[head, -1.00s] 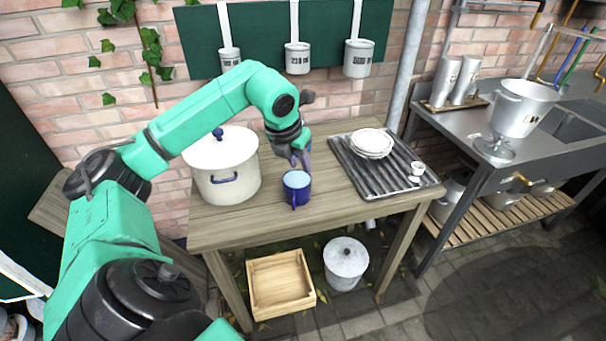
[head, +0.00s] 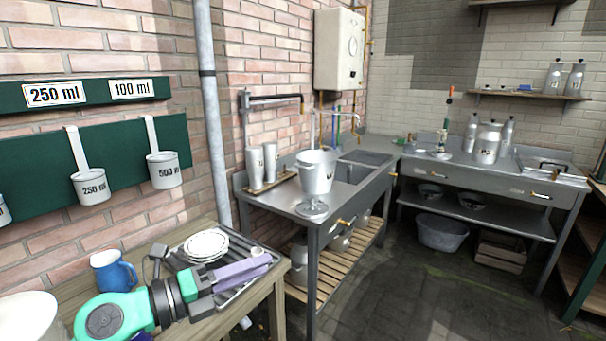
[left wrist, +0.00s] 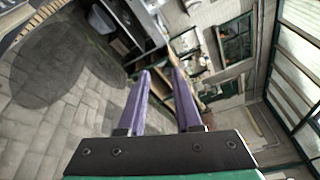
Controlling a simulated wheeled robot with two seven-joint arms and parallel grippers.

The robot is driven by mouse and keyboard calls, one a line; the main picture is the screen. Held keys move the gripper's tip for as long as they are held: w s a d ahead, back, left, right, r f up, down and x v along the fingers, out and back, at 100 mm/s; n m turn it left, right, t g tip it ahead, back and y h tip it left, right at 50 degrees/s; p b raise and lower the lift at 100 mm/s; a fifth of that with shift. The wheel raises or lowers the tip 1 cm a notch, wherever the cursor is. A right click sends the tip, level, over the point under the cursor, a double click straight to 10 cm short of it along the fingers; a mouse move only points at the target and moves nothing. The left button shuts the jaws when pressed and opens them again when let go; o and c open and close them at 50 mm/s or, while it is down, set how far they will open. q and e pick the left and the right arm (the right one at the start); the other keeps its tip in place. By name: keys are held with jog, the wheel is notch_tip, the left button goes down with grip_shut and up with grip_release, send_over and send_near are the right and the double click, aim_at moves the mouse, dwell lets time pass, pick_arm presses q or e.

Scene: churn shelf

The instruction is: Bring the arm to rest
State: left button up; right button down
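My left gripper (head: 258,266) reaches in from the lower left in the head view, its purple fingers pointing right above the black drainer tray. In the left wrist view the two fingers (left wrist: 161,76) stand apart with nothing between them, so it is open and empty. My left arm crosses the front of the wooden table (head: 70,290). My right gripper is in neither view.
On the table are a blue mug (head: 115,272), a white pot (head: 25,318) cut by the frame edge, and white plates (head: 206,245) on the drainer tray (head: 262,244). A metal sink bench (head: 285,205) holds a bucket (head: 316,174). Floor right of it is open.

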pick_arm(q)
jog(key=w+a+r+n+t+y, duration=0.3)
jog(key=a+n+t+y, duration=0.5)
jog(key=n, duration=0.8)
jog(key=s+a+f+n+g+y, duration=0.2)
jog(key=a+f+n+g+y, duration=0.1)
jog(key=a+f+n+y, duration=0.75)
jog(key=s+d+f+n+g+h, duration=0.25)
jog(key=s+f+g, duration=0.35)
jog(key=s+f, duration=0.45)
jog(key=s+d+f+n+g+h, duration=0.25)
jog(key=s+f+g, duration=0.45)
jog(key=f, duration=0.7)
notch_tip(320, 180, down, 20)
jog(key=s, duration=0.3)
jog(key=s+a+f+g, duration=0.1)
jog(key=s+a+f, duration=0.2)
jog(key=s+f, duration=1.2)
jog(key=shift+s+a+f+g, duration=0.15)
jog(key=shift+s+f+g, duration=0.2)
jog(key=shift+s, duration=0.7)
